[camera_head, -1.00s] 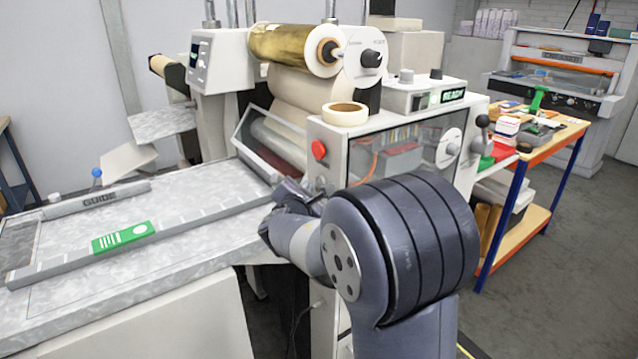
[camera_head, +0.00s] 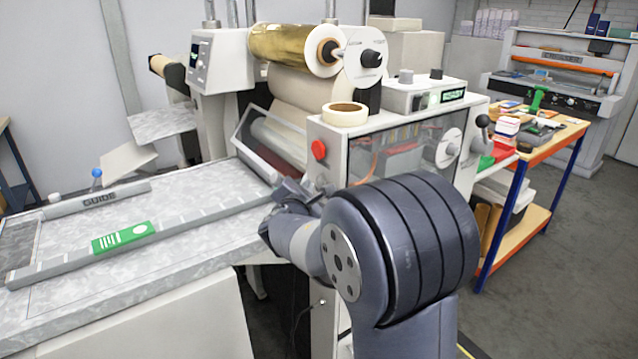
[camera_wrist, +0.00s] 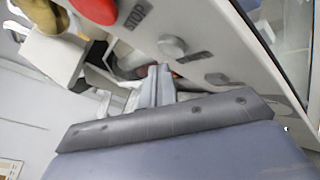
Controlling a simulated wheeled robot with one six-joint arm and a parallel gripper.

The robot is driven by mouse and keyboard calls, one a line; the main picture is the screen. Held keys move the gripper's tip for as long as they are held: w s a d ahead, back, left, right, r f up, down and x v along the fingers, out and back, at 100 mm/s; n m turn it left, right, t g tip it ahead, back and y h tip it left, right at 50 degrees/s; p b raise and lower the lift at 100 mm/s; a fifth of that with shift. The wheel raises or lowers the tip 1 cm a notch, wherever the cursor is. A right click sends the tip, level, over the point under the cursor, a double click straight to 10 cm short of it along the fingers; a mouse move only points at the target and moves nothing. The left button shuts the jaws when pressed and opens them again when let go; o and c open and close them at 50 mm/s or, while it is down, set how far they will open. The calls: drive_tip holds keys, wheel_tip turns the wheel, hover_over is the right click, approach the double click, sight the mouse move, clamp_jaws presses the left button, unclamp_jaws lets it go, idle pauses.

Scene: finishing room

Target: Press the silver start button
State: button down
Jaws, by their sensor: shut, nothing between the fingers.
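A round silver button (camera_wrist: 172,47) sits on the machine's pale front panel in the wrist view, beside the red stop button (camera_wrist: 97,9). The small label next to the silver button is too blurred to read. My gripper (camera_wrist: 160,75) is shut and empty. Its fingertips are just below and left of the silver button in that picture; I cannot tell whether they touch the panel. In the head view my gripper (camera_head: 302,190) is at the panel below the red stop button (camera_head: 318,150), and my arm hides much of that area.
A smaller grey knob (camera_wrist: 217,79) is on the same panel. A flat feed table (camera_head: 180,220) with a guide bar (camera_head: 100,200) and a green card (camera_head: 124,237) extends left. A tape roll (camera_head: 345,114) lies on the machine's top. A wooden-topped cart (camera_head: 560,133) stands right.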

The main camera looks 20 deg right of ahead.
drive_tip(key=shift+w+d+b, duration=0.1)
drive_tip(key=shift+d+b, duration=0.3)
